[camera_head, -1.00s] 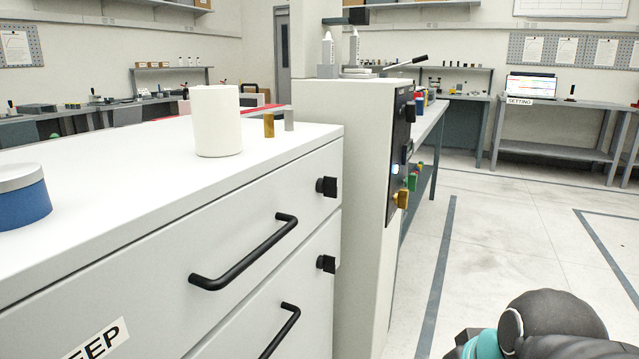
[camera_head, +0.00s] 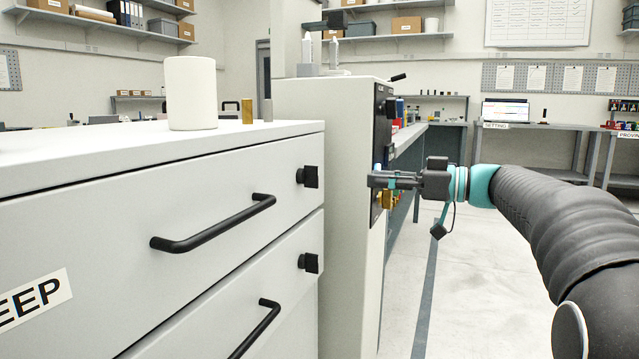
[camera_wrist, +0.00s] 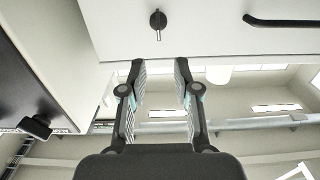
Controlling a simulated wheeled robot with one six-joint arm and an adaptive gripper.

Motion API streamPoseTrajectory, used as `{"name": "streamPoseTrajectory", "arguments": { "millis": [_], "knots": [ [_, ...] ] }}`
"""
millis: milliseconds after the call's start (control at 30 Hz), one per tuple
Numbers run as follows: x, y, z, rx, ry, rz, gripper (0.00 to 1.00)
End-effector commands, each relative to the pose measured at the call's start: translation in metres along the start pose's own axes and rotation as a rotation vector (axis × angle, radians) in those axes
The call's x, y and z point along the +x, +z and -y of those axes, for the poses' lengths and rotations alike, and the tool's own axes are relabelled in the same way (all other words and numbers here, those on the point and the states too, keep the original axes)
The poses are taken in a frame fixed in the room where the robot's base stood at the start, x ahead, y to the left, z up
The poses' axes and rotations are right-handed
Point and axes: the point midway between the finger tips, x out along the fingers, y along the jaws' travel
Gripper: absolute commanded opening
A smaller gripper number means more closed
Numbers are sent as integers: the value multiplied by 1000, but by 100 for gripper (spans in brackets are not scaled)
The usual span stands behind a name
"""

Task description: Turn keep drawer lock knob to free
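The drawer with the cut-off KEEP label (camera_head: 35,300) is the upper one of the white cabinet and looks closed. Its black lock knob (camera_head: 308,176) sits near the drawer's right edge. In the wrist view, which looks upside down, a round black knob (camera_wrist: 158,19) with a thin pointer along the picture's vertical shows beyond the fingertips. My gripper (camera_head: 376,181) is right of the knob in the head view, apart from it. In the wrist view my gripper (camera_wrist: 160,68) is open, with nothing between its fingers.
A second black knob (camera_head: 308,263) is on the lower drawer. Black bar handles (camera_head: 213,225) stick out from both drawers. A white cylinder (camera_head: 191,93) and small pegs stand on top. A grey machine (camera_head: 345,160) with coloured knobs stands behind. Floor to the right is clear.

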Motion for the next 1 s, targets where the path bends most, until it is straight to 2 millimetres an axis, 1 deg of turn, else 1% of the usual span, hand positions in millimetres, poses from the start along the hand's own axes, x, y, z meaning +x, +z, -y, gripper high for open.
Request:
{"name": "streamPoseTrajectory", "arguments": {
  "millis": [67,167,267,700,900,1000],
  "knots": [
    [1,-2,-3,-19,-3,-16,31],
    [9,-4,-3,-23,-5,-21,31],
    [23,-4,-3,-21,-6,-20,31],
    [103,-5,-2,-19,-5,-18,31],
    [128,-6,-2,-20,-4,-18,31],
    [133,-6,-2,-20,-3,-18,31]
  ]
}}
